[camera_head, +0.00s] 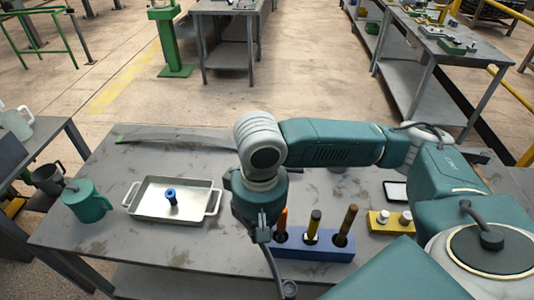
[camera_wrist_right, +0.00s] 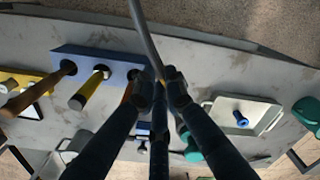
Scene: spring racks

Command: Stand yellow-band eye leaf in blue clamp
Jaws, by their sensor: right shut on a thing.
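My right gripper (camera_head: 262,232) is shut on a thin grey leaf (camera_head: 272,262) and holds it above the front of the table. The leaf slants down towards the front edge and ends in a round eye (camera_head: 289,288). In the right wrist view the leaf (camera_wrist_right: 145,38) runs up from between the fingertips (camera_wrist_right: 163,80); a trace of yellow shows by them, but the band is mostly hidden. A small blue thing (camera_wrist_right: 143,128), maybe the blue clamp, shows partly behind the fingers in that view. My arm hides that area in the head view. My left gripper is not in view.
A blue block (camera_head: 313,247) with several upright handles stands right of the gripper. A metal tray (camera_head: 145,207) holding a blue-topped part and a green mug (camera_head: 88,203) are at left. A yellow block (camera_head: 390,224) is at right. Another long leaf (camera_head: 180,136) lies at the back.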

